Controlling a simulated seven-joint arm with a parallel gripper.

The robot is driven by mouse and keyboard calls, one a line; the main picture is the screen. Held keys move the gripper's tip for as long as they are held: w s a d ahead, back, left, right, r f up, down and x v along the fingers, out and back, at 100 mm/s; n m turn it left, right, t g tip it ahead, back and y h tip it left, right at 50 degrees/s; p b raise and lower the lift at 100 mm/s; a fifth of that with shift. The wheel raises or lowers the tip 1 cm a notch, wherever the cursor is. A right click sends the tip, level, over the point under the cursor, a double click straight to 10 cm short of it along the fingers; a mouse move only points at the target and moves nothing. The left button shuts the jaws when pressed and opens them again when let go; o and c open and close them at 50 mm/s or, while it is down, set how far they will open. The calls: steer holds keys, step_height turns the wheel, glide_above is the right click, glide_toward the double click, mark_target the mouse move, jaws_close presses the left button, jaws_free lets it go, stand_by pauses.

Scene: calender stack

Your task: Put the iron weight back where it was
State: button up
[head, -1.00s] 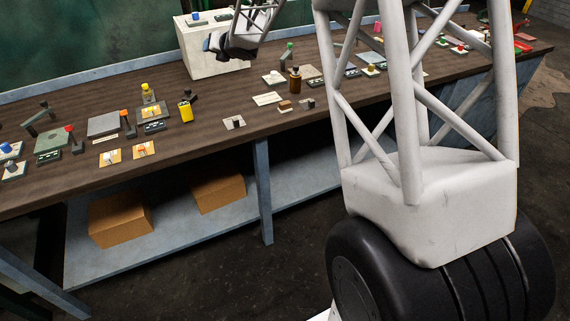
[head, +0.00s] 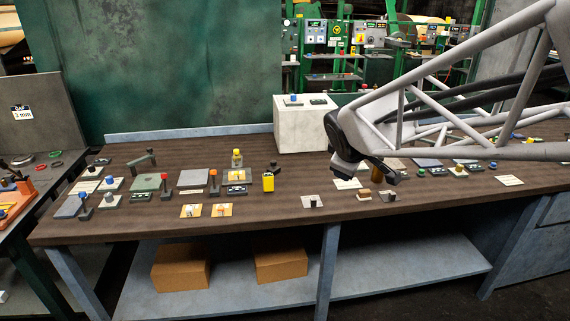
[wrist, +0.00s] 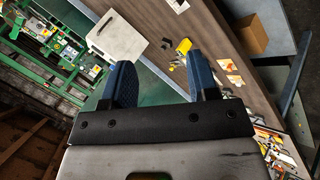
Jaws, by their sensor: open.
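My gripper (head: 378,176) is over the right half of the brown workbench (head: 140,222), to the right of and below the white block (head: 305,130) in the head view. In the wrist view my gripper (wrist: 163,80) has its two blue-grey fingers wide apart, with nothing held between them. I cannot tell for sure which piece is the iron weight. A small dark piece stands on a pale plate (head: 312,201) near the bench's front edge. Another dark piece (head: 277,166) is behind a yellow holder (head: 268,183). My arm hides part of the bench on the right.
Several small fixtures, levers and plates crowd the left of the bench, among them a red-knobbed lever (head: 167,185). A brown bottle, partly hidden, stands behind my gripper. Two cardboard boxes (head: 181,274) sit on the lower shelf. Bare wood shows along the front edge.

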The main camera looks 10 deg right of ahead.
steer(key=s+a+f+m+g+y, duration=0.1)
steer(key=s+m, duration=0.4)
steer(key=s, duration=0.7)
steer(key=s+a+f+m+g+y, duration=0.1)
steer(key=s+a+f+m+g, duration=0.3)
steer(key=s, duration=0.8)
steer(key=shift+s+a+m+y, duration=0.2)
steer(key=shift+s+m+y, duration=0.1)
steer(key=shift+m, duration=0.3)
